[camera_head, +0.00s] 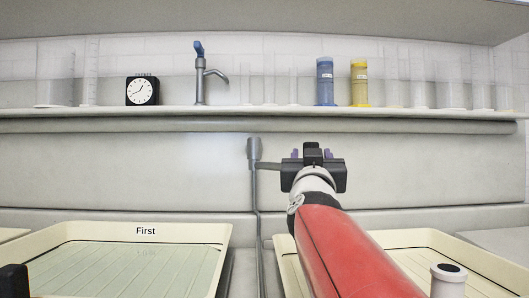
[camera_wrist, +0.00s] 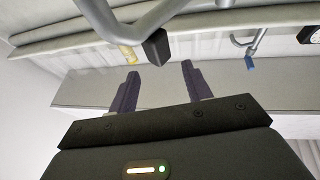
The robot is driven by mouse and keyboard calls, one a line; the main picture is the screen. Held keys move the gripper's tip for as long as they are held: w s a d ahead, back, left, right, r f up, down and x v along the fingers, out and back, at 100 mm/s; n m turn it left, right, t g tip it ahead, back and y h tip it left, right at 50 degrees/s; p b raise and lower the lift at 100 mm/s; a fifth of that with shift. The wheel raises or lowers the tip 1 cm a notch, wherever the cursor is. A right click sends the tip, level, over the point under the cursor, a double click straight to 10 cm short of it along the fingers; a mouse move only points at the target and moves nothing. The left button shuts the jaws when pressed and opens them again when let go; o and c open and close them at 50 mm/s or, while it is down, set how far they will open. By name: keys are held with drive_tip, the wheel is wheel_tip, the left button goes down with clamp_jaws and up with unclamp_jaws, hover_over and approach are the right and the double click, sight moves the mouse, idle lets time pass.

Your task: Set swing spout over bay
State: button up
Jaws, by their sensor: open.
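The swing spout (camera_head: 254,152) is a grey metal pipe that rises between the two trays, with a thick round head and a short arm reaching right towards my gripper. In the wrist view a bent grey tube (camera_wrist: 108,20) with a dark block (camera_wrist: 156,47) on it shows just beyond my fingertips. My gripper (camera_head: 312,154) is open, its two purple fingers apart and nothing seen between them. It hides the right end of the spout's arm. The wrist view shows the fingers (camera_wrist: 160,72) near the block; contact cannot be told. The left tray (camera_head: 40,250), labelled "First", holds pale liquid.
A right tray (camera_head: 480,262) lies partly under my red arm, with a white cylinder (camera_head: 448,280) at its front. The shelf (camera_head: 230,112) behind carries a clock (camera_head: 142,90), a blue-handled tap (camera_head: 200,82), blue (camera_head: 325,82) and yellow (camera_head: 359,84) cylinders and clear vessels.

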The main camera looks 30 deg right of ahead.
drive_tip(key=shift+s+a+f, duration=0.15)
drive_tip(key=shift+s+a, duration=0.05)
drive_tip(key=shift+s, duration=0.05)
